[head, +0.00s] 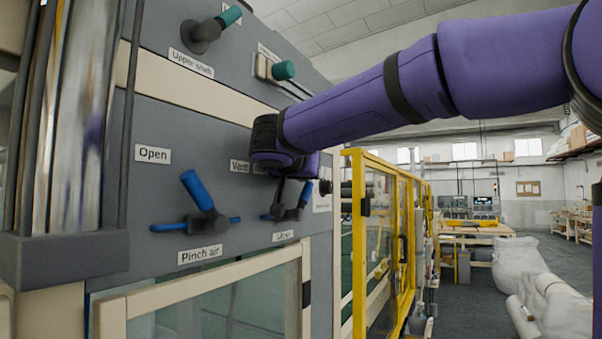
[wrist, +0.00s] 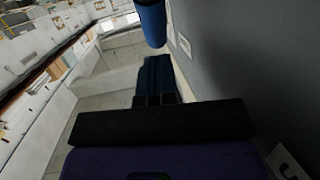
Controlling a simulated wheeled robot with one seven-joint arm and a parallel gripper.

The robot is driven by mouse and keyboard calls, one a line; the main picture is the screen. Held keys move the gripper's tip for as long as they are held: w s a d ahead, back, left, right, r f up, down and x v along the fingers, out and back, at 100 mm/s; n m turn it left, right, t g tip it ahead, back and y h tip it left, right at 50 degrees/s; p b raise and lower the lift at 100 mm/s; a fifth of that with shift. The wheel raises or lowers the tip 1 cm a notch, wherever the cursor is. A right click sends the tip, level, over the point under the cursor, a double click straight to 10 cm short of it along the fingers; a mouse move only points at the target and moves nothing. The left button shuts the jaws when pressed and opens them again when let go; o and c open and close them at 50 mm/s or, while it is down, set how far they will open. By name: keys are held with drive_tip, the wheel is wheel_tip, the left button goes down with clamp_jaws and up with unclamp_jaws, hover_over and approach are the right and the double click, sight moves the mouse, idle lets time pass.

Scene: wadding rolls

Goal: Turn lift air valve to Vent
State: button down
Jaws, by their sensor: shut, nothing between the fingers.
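The lift air valve is on the grey panel, partly hidden behind my gripper. Its blue handle (head: 305,196) shows just right of the fingers, above a partly readable label (head: 283,236). A label reading "Vent" (head: 240,166) is to the upper left of the valve. My gripper (head: 279,192) is shut and empty, close in front of the panel at the valve. In the wrist view the shut dark fingers (wrist: 155,82) point toward a blue handle (wrist: 152,22) near the top edge. I cannot tell whether they touch it.
The pinch air valve (head: 200,205) with its blue handle is left of my gripper, beside an "Open" label (head: 153,154). Two green-handled controls (head: 230,16) (head: 283,70) are higher up. A yellow guard frame (head: 358,250) stands right of the panel.

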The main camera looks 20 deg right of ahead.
drive_tip(key=shift+w+d+f, duration=0.15)
drive_tip(key=shift+w+d, duration=0.15)
drive_tip(key=shift+d, duration=0.25)
drive_tip(key=shift+d, duration=0.25)
